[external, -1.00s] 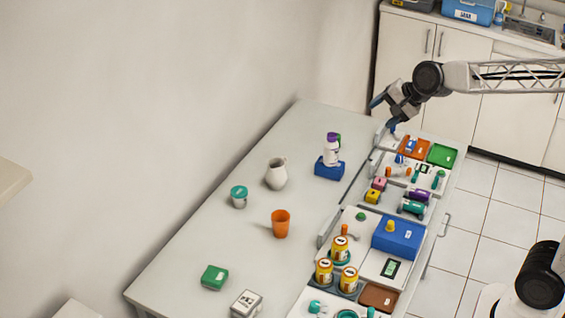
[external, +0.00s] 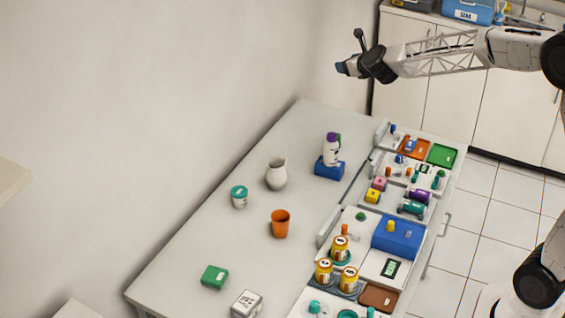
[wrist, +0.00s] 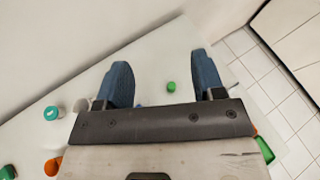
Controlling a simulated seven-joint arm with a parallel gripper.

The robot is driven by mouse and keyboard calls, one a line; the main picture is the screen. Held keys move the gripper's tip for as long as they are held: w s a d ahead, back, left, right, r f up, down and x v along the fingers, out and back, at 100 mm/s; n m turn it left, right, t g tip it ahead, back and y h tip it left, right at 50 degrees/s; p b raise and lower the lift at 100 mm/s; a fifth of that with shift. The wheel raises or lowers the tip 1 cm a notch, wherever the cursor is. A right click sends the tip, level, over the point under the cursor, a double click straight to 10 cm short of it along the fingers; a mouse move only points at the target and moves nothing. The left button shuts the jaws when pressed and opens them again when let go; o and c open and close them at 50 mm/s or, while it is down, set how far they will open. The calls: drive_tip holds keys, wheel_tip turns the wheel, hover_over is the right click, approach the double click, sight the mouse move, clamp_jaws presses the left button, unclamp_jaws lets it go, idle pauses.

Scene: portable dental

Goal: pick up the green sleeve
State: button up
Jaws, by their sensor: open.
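A small green piece that looks like the green sleeve (wrist: 171,86) is on the pale table in the wrist view, between my fingers in the picture but well beyond them. In the external view a green patch (external: 338,139) shows behind the white bottle with the purple cap (external: 331,154), mostly hidden; it seems to be the same piece. My gripper (external: 345,68) is raised high above the table's far end. Its two blue fingers (wrist: 163,72) are spread wide with nothing between them.
The bottle stands at a blue box (external: 329,171). A white jug (external: 276,174), a teal-lidded jar (external: 239,197) and an orange cup (external: 280,225) stand nearby. Trays crowded with small items line the right side, including a blue box (external: 397,237). The table's left part is mostly bare.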

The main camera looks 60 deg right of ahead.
drive_tip(key=d+f+m+h, duration=0.1)
drive_tip(key=d+m, duration=0.2)
drive_tip(key=d, duration=0.1)
approach(339, 138)
drive_tip(key=x, duration=0.5)
drive_tip(key=shift+w+d, duration=0.1)
drive_tip(key=shift+w, duration=0.2)
drive_tip(key=shift+w, duration=0.1)
drive_tip(key=shift+x, duration=1.2)
drive_tip(key=shift+w+d+f, duration=0.1)
drive_tip(key=shift+d, duration=0.1)
drive_tip(key=shift+x, duration=2.4)
drive_tip(key=shift+d, duration=0.1)
